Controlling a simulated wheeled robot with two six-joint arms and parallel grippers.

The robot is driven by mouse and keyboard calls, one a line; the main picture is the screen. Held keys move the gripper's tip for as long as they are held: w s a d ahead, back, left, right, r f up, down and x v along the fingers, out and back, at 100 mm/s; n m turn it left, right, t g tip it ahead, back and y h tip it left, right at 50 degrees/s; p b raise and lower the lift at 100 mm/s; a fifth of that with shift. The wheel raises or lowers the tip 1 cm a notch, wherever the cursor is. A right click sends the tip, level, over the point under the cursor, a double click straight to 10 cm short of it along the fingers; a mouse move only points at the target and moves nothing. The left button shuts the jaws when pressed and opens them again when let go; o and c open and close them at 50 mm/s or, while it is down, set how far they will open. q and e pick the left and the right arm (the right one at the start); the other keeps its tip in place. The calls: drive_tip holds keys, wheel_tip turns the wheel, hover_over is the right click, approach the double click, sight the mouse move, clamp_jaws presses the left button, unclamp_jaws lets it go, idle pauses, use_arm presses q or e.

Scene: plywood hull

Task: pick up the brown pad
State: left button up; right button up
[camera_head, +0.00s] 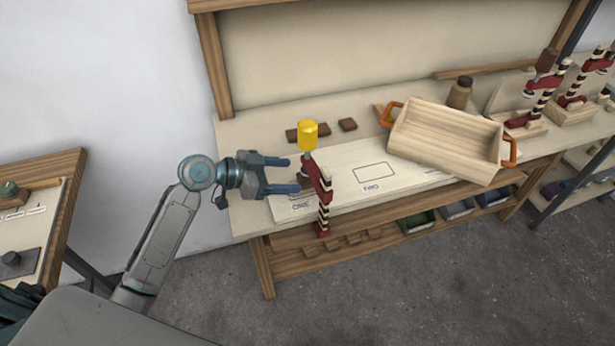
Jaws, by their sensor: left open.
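My left gripper (288,175) is open, its two blue fingers pointing right over the left end of the workbench (240,150). A brown pad (303,180) lies just beyond the fingertips, partly hidden by a red clamp with a striped bar (319,180) and a yellow top (307,135). I cannot tell whether the fingers touch the pad. Nothing shows between the fingers. Other small brown pads lie farther back on the bench, one at the right (347,124) and one by the yellow top (292,135). My right gripper is out of view.
A pale board with printed outlines (375,173) lies along the bench front. A wooden tray with orange handles (445,135) stands at the right. A jar (460,92) and more red clamps (545,88) are beyond. Brown blocks (352,239) and bins (417,222) sit on the lower shelf.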

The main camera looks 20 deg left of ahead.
sight(302, 174)
use_arm(q)
drive_tip(key=p+x, duration=0.1)
drive_tip(key=x, duration=0.3)
drive_tip(key=shift+s+d+p, duration=0.15)
drive_tip(key=shift+p, duration=0.25)
drive_tip(key=shift+w+d+f, duration=0.2)
drive_tip(key=shift+c, duration=1)
drive_tip(key=c, duration=0.8)
drive_tip(key=shift+c, duration=0.2)
